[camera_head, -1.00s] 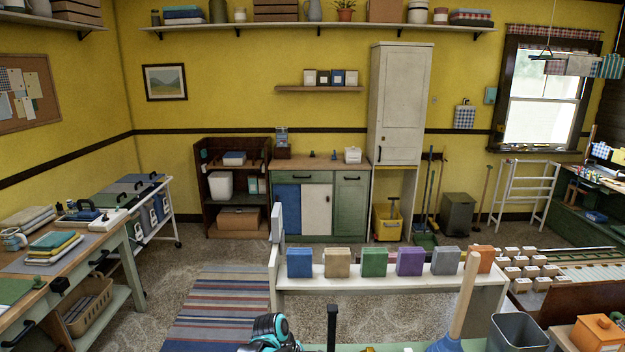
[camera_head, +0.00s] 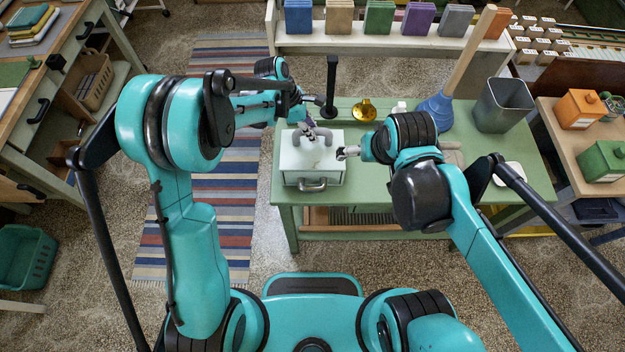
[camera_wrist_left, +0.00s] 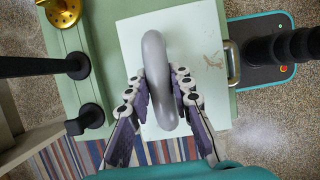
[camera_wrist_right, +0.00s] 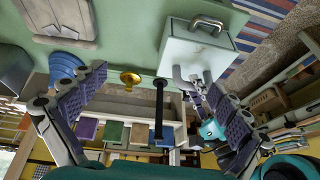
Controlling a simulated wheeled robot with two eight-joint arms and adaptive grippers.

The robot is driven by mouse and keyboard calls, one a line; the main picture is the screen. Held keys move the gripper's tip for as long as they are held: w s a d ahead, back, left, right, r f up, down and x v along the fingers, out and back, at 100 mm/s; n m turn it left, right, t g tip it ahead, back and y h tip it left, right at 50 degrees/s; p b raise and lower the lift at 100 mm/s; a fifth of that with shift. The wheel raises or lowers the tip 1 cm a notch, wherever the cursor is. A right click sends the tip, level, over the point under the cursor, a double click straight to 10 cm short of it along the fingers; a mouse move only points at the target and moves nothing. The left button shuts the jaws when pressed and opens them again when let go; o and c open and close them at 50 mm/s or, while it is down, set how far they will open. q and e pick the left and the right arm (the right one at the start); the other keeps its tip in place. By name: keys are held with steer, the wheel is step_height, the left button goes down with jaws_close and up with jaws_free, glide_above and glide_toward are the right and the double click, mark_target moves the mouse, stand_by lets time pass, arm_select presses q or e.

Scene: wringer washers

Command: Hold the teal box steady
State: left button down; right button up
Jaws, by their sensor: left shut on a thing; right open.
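The pale teal box (camera_head: 337,168) stands on the green table (camera_head: 440,200), with a metal pull on its near face. A grey arched handle (camera_wrist_left: 153,50) rises from its top. My left gripper (camera_head: 315,130) is shut on this handle; in the left wrist view its fingers lie on both sides of it. My right gripper (camera_head: 343,153) is open beside the box's right side in the head view. In the right wrist view nothing is between its fingers, and the box (camera_wrist_right: 190,48) shows beyond them. Whether the right fingertips touch the box cannot be told.
A black post (camera_head: 331,85) and a brass piece (camera_head: 364,110) stand behind the box. A blue plunger (camera_head: 436,112) and a grey bin (camera_head: 503,104) are farther right. A white shelf (camera_head: 385,43) with several coloured blocks stands behind. A striped rug (camera_head: 222,215) lies left.

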steer(key=w+a+f+g, duration=0.3)
steer(key=a+f, duration=0.2)
steer(key=a, duration=0.3)
steer(key=g, duration=0.2)
glide_toward(312, 187)
steer(key=shift+h, duration=0.3)
steer(key=f, duration=0.8)
steer(key=shift+s+a+f, duration=0.1)
steer(key=shift+a+f, duration=0.1)
steer(key=shift+f, duration=0.05)
steer(key=shift+c, duration=0.3)
